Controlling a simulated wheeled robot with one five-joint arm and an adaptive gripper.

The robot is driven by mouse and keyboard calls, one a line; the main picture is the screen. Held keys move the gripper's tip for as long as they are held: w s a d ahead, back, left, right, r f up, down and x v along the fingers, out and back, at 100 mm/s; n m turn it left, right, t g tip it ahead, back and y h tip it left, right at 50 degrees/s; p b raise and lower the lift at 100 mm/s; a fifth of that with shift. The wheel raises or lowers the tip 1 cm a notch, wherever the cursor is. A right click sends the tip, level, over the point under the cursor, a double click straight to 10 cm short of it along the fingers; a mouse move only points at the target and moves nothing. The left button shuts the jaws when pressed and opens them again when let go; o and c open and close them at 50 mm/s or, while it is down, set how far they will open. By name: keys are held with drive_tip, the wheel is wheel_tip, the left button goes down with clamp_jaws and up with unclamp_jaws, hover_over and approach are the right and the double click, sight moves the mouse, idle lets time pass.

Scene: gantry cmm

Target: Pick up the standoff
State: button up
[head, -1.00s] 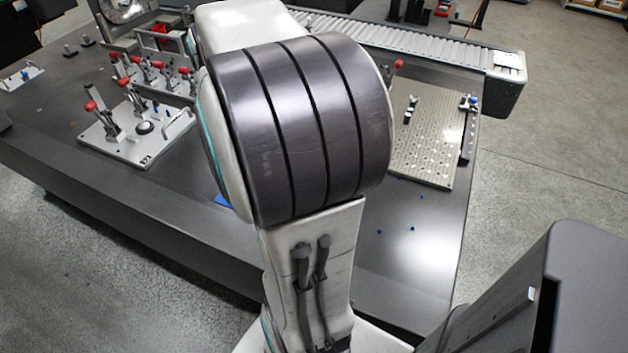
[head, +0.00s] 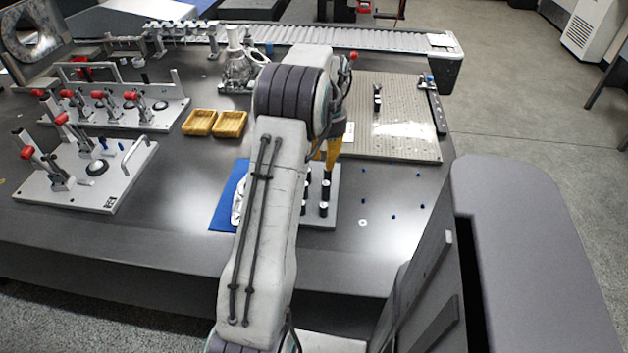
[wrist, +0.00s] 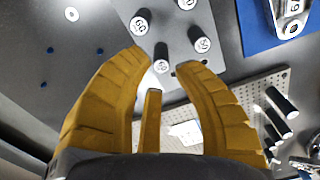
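Several black cylindrical standoffs with white, number-marked ends stand upright on a small grey plate (head: 333,215). One standoff (head: 323,208) shows near its front right. In the wrist view, a standoff marked 60 (wrist: 141,21) and one marked 50 (wrist: 199,40) are beyond the fingertips. Another standoff (wrist: 161,60) appears in the gap between the fingertips; I cannot tell whether it is within reach depth. My gripper (wrist: 162,62) has yellow fingers spread apart, with no visible contact. In the head view, my gripper (head: 330,155) is over the plate's back part, partly hidden by my arm.
A perforated plate (head: 400,140) with a dark upright piece lies behind right. A blue mat (head: 226,205) is left of the grey plate. Yellow trays (head: 215,122) and clamp fixtures (head: 85,185) stand farther left. Small blue pieces and a white ring lie on the table at right.

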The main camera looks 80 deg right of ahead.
sight(328, 175)
drive_tip(key=shift+s+f, duration=0.2)
drive_tip(key=shift+f, duration=0.95)
drive_tip(key=shift+d+f+b, duration=0.1)
drive_tip(key=shift+d+f, duration=0.1)
drive_tip(key=shift+f, duration=0.65)
drive_tip(key=shift+d+f+b, duration=0.15)
drive_tip(key=shift+f, duration=0.75)
drive_tip(key=shift+d+f+b, duration=0.1)
drive_tip(key=shift+d+f, duration=0.1)
drive_tip(key=shift+f, duration=0.65)
clamp_jaws()
